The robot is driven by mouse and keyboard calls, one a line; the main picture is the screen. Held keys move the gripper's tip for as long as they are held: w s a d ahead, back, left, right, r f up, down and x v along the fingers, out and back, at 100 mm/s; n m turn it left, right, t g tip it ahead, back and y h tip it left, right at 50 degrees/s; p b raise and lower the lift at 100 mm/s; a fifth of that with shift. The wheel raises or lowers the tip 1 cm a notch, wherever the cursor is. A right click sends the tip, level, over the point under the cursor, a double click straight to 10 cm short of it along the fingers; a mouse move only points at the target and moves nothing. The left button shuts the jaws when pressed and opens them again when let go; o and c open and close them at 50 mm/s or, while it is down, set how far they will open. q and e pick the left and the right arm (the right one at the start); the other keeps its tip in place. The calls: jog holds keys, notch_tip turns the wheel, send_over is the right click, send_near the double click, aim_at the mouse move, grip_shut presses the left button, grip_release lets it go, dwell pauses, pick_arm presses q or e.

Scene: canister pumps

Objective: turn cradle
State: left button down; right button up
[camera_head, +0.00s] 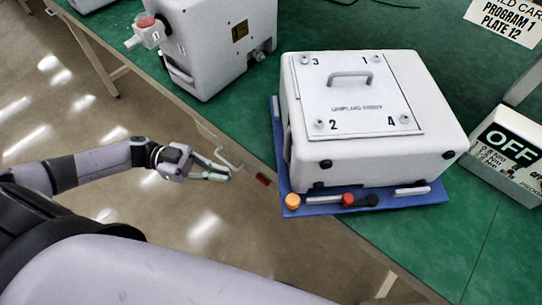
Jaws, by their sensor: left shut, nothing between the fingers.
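A white canister pump (385,155) with a top plate marked 1 to 4 and a grey handle (350,77) sits on a blue cradle base (407,199) on the green bench. An orange knob (292,201), a grey bar and a red-and-black part (347,199) lie along the cradle's front edge. My left gripper (230,172) is shut and empty, left of the cradle and apart from it, near the bench's edge. My right gripper is not in view.
A second white unit (215,45) with a red knob stands at the back left. A white box reading OFF (507,150) stands at the right, below a sign (508,20). A small dark red object (263,180) is at the bench edge. Green bench (440,250) is bare at the front right.

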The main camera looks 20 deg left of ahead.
pick_arm(q)
jog(key=d+p, duration=0.4)
jog(key=d, duration=0.9)
jog(key=shift+d+r, duration=0.15)
jog(key=shift+d, duration=0.15)
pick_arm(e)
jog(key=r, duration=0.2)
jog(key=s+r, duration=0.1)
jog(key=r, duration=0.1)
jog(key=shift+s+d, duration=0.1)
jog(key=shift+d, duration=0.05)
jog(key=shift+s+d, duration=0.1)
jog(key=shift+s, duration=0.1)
pick_arm(q)
jog(key=shift+s+d, duration=0.1)
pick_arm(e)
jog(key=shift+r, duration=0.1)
pick_arm(q)
jog(key=s+d+n+t+y+p, duration=0.1)
jog(key=d+n+t+y+p, duration=0.3)
jog(key=d, duration=1.7)
jog(key=shift+s+n+t+y+p, duration=0.45)
jog(key=shift+n+t, duration=1.35)
jog(key=shift+t, duration=1.6)
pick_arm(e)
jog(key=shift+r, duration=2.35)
